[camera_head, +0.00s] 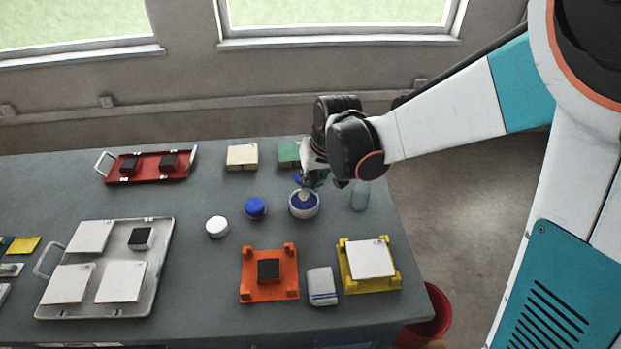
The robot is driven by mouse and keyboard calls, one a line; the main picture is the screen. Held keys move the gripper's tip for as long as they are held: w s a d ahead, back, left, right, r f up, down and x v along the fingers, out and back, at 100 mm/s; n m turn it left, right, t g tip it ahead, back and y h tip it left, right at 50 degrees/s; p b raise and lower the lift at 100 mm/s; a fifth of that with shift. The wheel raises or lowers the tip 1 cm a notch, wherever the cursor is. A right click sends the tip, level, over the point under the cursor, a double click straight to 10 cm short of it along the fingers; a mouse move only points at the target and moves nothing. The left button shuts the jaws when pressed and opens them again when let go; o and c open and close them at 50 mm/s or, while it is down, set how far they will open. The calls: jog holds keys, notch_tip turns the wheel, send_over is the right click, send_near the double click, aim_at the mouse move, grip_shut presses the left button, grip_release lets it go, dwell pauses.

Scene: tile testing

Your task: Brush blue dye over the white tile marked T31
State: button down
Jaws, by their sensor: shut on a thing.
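My gripper (312,180) is above an open white pot with blue dye (304,207) near the back right of the table. It is shut on what looks like a brush, mostly hidden by the fingers; its pale lower end (305,195) reaches down to the blue dye. One white tile (370,258) lies on a yellow holder (392,283) at the front right. Three more white tiles (90,237), (69,284), (121,281) lie in a grey metal tray (158,279) at the left. No T31 mark is readable on any tile.
A blue-topped jar (255,208) and a white-lidded jar (217,226) stand left of the pot; a clear glass (360,197) stands right. An orange holder (258,292) bears a dark block. A white-and-blue pad (322,286) lies between the holders. A red tray (180,154) sits at the back left.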

jog(key=shift+f+b, duration=0.55)
jog(key=shift+f, duration=0.1)
dwell(1.5)
jog(key=shift+r, duration=0.15)
jog(key=shift+r+p, duration=2.6)
jog(key=shift+r, duration=0.8)
jog(key=shift+f, duration=0.1)
